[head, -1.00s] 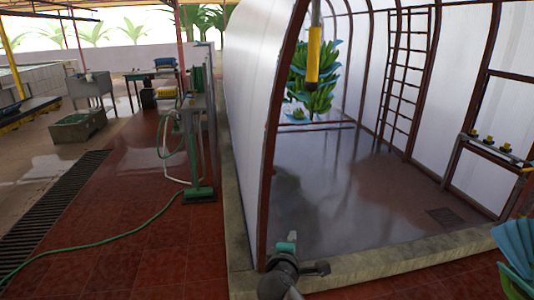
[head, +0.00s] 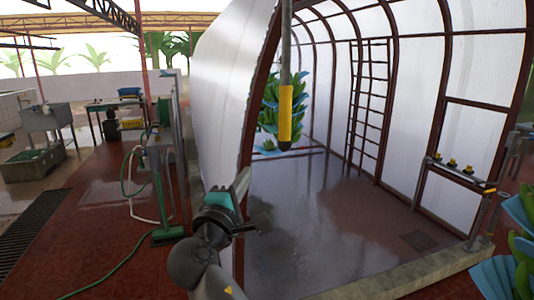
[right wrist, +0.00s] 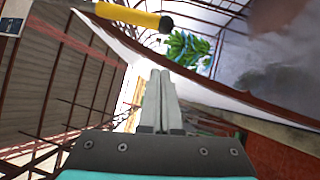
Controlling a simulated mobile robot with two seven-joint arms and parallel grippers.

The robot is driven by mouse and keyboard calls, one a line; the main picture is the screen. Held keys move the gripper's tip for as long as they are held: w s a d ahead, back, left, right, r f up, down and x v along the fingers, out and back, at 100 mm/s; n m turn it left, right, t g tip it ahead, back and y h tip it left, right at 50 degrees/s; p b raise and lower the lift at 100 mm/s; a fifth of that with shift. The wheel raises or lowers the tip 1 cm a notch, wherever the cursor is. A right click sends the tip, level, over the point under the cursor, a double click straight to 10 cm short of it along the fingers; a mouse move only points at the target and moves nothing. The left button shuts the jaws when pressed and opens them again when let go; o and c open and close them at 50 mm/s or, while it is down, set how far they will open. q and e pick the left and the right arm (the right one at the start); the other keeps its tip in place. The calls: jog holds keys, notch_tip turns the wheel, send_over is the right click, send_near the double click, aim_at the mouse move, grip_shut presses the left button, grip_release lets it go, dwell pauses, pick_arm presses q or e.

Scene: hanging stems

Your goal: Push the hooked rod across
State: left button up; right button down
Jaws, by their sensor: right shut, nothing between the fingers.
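A hanging grey rod with a yellow sleeve (head: 285,113) comes down from the top of the head view, near the tunnel opening. Its upper end, where a hook could be, is out of view. My right gripper (head: 243,180), with a teal body, is shut and empty, below and left of the sleeve's lower end and apart from it. In the right wrist view the yellow sleeve (right wrist: 128,14) lies across the top, beyond my shut fingers (right wrist: 160,80). My left gripper is not in view.
A banana bunch (head: 268,120) with blue sheets hangs behind the rod. Another bunch (head: 520,245) is at the right edge. The tunnel's near arch (head: 248,135) rises close to my right gripper. A bench (head: 460,172) stands right. The tunnel floor (head: 330,215) is mostly clear.

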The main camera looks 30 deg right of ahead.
jog(key=s+d+p+x, duration=0.1)
jog(key=s+p+x, duration=0.1)
jog(key=x, duration=1)
jog(key=shift+w+d+p, duration=0.3)
jog(key=shift+d+p, duration=0.3)
jog(key=shift+d, duration=0.1)
jog(key=shift+r, duration=0.15)
jog(key=s+d+p, duration=0.1)
jog(key=s+d, duration=0.2)
jog(key=d, duration=1)
jog(key=shift+s+d, duration=0.1)
jog(key=shift+s, duration=0.05)
